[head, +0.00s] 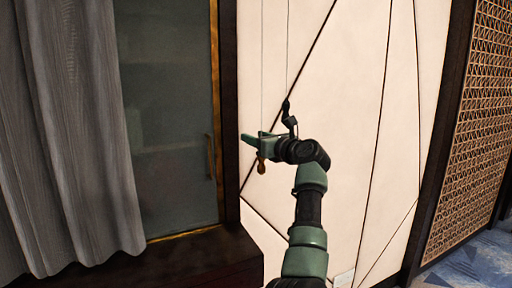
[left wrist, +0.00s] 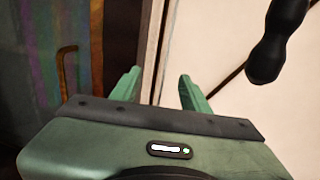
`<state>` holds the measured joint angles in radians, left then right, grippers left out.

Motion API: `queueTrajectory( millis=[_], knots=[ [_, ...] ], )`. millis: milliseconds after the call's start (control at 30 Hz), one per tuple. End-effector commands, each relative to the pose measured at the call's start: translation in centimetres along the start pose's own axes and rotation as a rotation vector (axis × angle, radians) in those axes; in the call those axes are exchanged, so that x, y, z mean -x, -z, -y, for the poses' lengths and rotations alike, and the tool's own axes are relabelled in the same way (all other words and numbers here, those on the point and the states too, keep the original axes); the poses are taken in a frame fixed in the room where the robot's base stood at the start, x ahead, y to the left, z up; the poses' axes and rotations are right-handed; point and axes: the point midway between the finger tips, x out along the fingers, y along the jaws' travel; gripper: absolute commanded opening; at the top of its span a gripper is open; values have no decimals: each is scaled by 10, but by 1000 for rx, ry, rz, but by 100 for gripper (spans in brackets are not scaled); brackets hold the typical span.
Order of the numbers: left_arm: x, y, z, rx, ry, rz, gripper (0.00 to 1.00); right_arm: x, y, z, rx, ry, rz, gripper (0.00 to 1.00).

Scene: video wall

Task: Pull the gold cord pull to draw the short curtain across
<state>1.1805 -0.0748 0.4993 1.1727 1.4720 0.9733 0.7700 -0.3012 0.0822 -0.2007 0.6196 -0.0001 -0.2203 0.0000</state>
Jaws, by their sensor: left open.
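The gold cord pull (head: 261,166) hangs at the end of a thin cord against the pale wall panel, just below my left gripper's fingers in the head view. My left gripper (head: 252,140) is open; its two green fingers also show in the left wrist view (left wrist: 160,76). I cannot tell whether the cord runs between the fingers. I cannot pick out the gold pull in the left wrist view. The grey curtain (head: 75,130) hangs at the left, beside the glass. My right gripper is not in view.
A black cord pull (head: 286,105) hangs on a second cord close right of the gripper; it also shows in the left wrist view (left wrist: 279,42). A dark-framed glass panel (head: 170,110) with a gold handle (head: 210,157) is left. A dark ledge (head: 185,265) lies below.

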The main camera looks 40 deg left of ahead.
Motion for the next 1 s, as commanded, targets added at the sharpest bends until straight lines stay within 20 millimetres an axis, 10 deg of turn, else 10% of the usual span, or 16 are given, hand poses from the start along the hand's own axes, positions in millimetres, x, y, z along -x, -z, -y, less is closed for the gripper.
queueTrajectory(
  millis=[400, 1000],
  knots=[
    [0, -96, 0, 0, 0, -1, 46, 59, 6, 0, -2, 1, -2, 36],
    [0, -112, -2, -15, -5, 22, 46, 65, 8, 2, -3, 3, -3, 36]
  ],
)
